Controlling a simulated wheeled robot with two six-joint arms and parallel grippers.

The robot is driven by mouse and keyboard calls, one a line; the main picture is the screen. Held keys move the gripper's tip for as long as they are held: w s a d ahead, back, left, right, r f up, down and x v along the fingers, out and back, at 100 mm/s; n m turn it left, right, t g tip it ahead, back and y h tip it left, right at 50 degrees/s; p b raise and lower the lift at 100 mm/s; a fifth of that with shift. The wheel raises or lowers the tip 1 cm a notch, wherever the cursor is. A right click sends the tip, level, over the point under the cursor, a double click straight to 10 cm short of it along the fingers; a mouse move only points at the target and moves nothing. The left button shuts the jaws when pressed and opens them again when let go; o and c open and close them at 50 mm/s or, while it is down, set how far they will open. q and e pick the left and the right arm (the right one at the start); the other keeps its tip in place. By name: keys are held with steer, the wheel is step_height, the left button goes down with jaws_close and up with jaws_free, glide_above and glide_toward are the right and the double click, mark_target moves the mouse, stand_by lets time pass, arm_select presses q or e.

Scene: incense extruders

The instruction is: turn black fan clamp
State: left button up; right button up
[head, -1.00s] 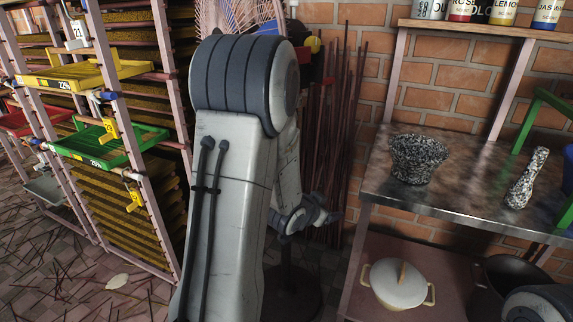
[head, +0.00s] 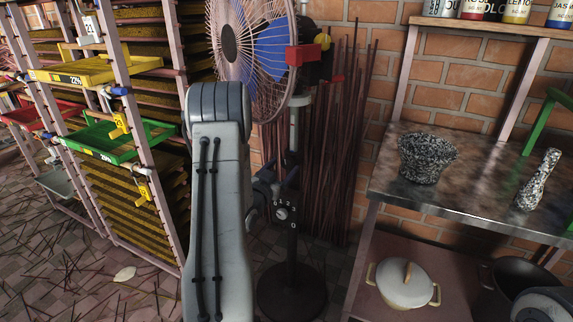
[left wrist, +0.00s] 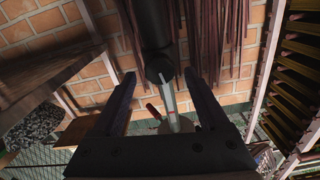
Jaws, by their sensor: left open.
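The fan (head: 240,45) stands on a pole with a round black base (head: 292,290). A black clamp-like collar (head: 292,178) sits where the grey upper pole meets the black lower pole, beside my left gripper (head: 270,188). A dial with numbers (head: 282,213) is just below it. In the left wrist view, the dark round end of the black part (left wrist: 160,68) lies between the open fingers of my left gripper (left wrist: 161,78), with the grey pole (left wrist: 169,98) running from it. I cannot tell whether the fingers touch it.
Incense racks with yellow (head: 95,70) and green (head: 110,140) trays stand at left. Incense sticks (head: 340,150) lean on the brick wall behind the fan. A metal table (head: 480,195) with a speckled mortar (head: 425,158) is at right, with a white pot (head: 403,285) below.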

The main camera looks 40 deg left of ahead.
mark_target(287, 163)
arm_select(q)
steer(key=shift+x, duration=1.4)
jaws_close()
steer(key=shift+f+b, duration=0.1)
steer(key=shift+b, duration=0.3)
steer(key=shift+m+b, duration=0.35)
steer(key=shift+m, duration=0.35)
jaws_free()
